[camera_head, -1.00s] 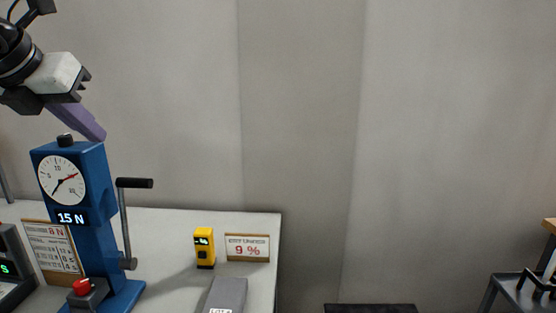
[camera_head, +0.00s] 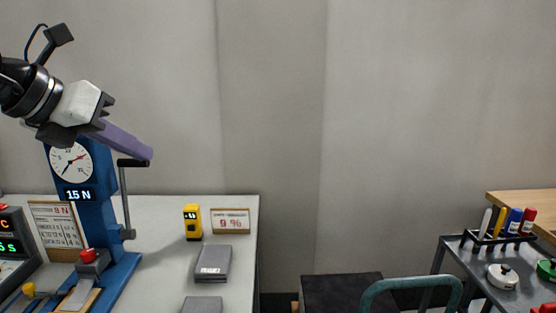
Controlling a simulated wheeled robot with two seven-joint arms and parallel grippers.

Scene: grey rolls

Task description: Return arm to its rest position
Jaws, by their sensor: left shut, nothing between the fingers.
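My left gripper (camera_head: 138,150) comes in from the upper left, above the white-topped bench. Its long purple fingers are closed together, with nothing seen between them. It hangs in front of the top of the blue force tester (camera_head: 97,217), whose dial and "15 N" display show below it. The purple fingertips overlap the tester's black-handled lever (camera_head: 132,162) in the picture; I cannot tell whether they touch. My right gripper is not in view.
A yellow meter (camera_head: 192,222), a percent sign card (camera_head: 230,222) and grey blocks (camera_head: 213,263) stand on the bench (camera_head: 240,275). A teal-backed chair (camera_head: 410,284) stands at bottom centre. A grey cart (camera_head: 462,257) with markers is at right. Open floor space is hidden.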

